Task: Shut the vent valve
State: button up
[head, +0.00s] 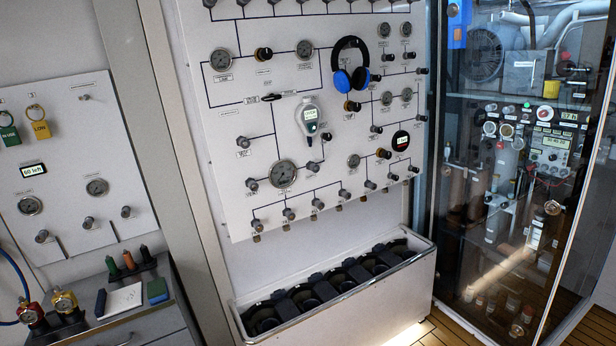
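The white fill panel (225,125) hangs upright in the middle of the view, with black lines linking gauges and valve knobs. Several grey knobs sit on it, such as one at mid left (243,142) and one lower left (251,184). Dark knobs with brass collars sit at the upper left (264,54), below the headphones (351,106) and at the lower right (383,153). A black lever handle (272,97) lies roughly level. The small labels are too blurred to tell which is the vent valve or how it is set. My gripper is not in view.
Blue-and-black headphones (361,77) and a grey handheld device (310,115) hang on the panel front. A metal trough (350,308) with dark cylinders stands below it. A glass cabinet (475,215) is at right. A smaller panel (66,150) and counter (150,318) are at left.

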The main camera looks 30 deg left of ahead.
aim_at(253, 186)
jog(key=u, duration=0.1)
jog(key=i, duration=1)
jog(key=u, duration=0.9)
jog(key=i, duration=0.35)
jog(key=u, duration=0.3)
